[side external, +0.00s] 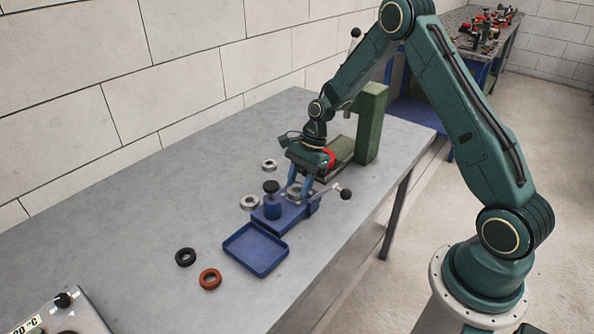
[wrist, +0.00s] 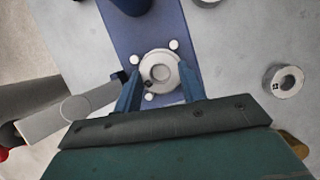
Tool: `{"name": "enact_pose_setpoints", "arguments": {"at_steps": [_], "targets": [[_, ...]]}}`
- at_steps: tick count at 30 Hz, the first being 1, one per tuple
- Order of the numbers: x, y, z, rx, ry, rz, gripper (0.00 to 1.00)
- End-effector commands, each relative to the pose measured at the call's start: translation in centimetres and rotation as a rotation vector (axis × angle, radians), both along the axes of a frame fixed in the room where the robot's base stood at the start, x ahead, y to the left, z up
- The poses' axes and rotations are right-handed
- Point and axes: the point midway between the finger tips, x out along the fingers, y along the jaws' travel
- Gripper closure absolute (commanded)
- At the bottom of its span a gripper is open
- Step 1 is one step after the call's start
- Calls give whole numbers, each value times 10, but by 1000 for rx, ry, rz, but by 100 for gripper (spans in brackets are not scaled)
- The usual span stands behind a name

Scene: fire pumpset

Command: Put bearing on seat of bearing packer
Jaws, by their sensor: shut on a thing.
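The blue bearing packer (side external: 270,220) stands on the table, with a black-knobbed blue post at its left end. Its blue body also shows in the wrist view (wrist: 135,38). My gripper (side external: 296,191) points down over the packer, its blue fingers on either side of a silver bearing. In the wrist view my gripper (wrist: 160,85) is shut on this bearing (wrist: 161,70). The bearing lies flat among small white pins on the packer and covers the seat. I cannot tell whether it touches the seat or is just above it.
Two loose silver bearings (side external: 269,164) (side external: 250,202) lie behind the packer. A blue tray (side external: 229,243) is in front, with a black ring (side external: 186,257) and a red ring (side external: 210,279) to its left. A black-knobbed lever (side external: 345,194) sticks out right. A green press (side external: 370,125) stands behind.

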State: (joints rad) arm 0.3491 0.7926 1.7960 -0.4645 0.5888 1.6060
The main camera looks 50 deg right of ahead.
Motion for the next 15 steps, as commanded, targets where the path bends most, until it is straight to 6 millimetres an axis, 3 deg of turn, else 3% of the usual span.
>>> {"name": "enact_pose_setpoints", "arguments": {"at_steps": [2,3,6,15], "targets": [[0,0,-2,0,0,0,84],[0,0,-2,0,0,0,54],[0,0,-2,0,0,0,38],[0,0,-1,0,0,0,38]]}}
